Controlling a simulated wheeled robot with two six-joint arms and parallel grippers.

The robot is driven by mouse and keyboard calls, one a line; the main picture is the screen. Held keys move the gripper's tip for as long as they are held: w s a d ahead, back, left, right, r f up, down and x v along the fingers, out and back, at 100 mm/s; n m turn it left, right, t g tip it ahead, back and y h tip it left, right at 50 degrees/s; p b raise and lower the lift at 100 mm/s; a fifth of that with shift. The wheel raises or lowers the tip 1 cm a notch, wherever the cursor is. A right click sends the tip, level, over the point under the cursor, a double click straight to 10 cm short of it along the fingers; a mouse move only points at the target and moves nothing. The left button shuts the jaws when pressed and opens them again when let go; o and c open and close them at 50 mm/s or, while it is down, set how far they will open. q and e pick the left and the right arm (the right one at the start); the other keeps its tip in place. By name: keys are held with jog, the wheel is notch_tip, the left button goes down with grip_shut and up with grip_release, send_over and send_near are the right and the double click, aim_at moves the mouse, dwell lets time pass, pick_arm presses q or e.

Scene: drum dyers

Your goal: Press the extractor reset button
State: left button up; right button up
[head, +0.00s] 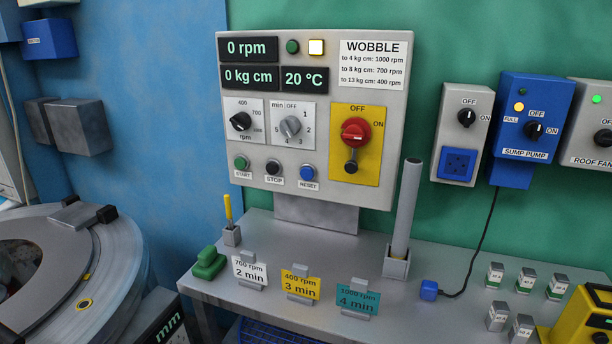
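The extractor's reset button (307,173) is a round blue button low on the grey control panel (310,205), above a label reading RESET. To its left are the black stop button (273,169) and the green start button (241,163). The displays (251,48) read 0 rpm, 0 kg cm and 20 °C. Neither of my grippers is in view.
A metal bench (270,229) below the panel holds a green block (209,262), several rpm cards, a tall grey tube (406,210) in a holder and small vials. The round drum machine (120,262) stands at left. A sump pump box (531,120) hangs at right.

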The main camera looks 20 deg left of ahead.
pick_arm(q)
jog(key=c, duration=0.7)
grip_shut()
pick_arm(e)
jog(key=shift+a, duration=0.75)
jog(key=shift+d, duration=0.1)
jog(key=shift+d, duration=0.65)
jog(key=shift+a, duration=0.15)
